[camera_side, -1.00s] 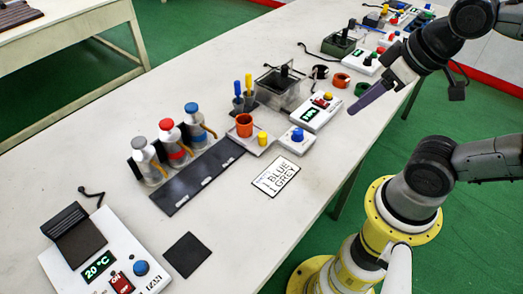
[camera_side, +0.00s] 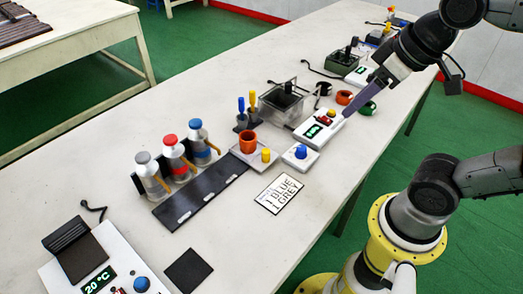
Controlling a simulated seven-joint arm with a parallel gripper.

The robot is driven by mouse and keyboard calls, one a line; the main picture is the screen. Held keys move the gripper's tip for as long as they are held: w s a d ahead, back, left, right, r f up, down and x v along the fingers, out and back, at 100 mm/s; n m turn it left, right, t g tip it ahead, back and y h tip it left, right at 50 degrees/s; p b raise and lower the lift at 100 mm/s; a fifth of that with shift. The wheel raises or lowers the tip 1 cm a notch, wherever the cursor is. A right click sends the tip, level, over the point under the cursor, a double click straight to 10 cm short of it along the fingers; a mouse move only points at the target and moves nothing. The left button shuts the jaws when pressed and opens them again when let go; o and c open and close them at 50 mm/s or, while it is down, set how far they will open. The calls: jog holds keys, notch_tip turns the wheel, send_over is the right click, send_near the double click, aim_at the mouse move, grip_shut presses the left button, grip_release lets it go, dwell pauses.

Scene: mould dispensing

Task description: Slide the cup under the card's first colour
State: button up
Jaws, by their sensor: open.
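The orange cup (camera_side: 248,142) stands upright on a small white platform beside a yellow knob, near the right end of the dark rail (camera_side: 200,194). Three dispensers stand behind the rail: grey-topped (camera_side: 152,176), red-topped (camera_side: 178,158) and blue-topped (camera_side: 204,142). Blue is nearest the cup; the cup is not under any of them. The white card (camera_side: 280,194) lies in front and reads "1 BLUE" above "1 GREY". My gripper (camera_side: 352,112), with long purple fingers, is open and apart from the cup, off to its right, near a white switch box. The gap between the fingers is hard to see.
A white box with a blue button (camera_side: 301,154) and the switch box with a green display (camera_side: 316,130) stand right of the cup. A dark square mat (camera_side: 188,269) lies in front. The front table stretch is mostly clear.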

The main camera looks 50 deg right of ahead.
jog(key=w+r+g, duration=0.1)
jog(key=w, duration=0.4)
jog(key=n+g, duration=0.2)
jog(key=g, duration=0.2)
send_over(266, 151)
notch_tip(266, 151, down, 10)
notch_tip(266, 151, down, 13)
grip_shut()
dwell(0.9)
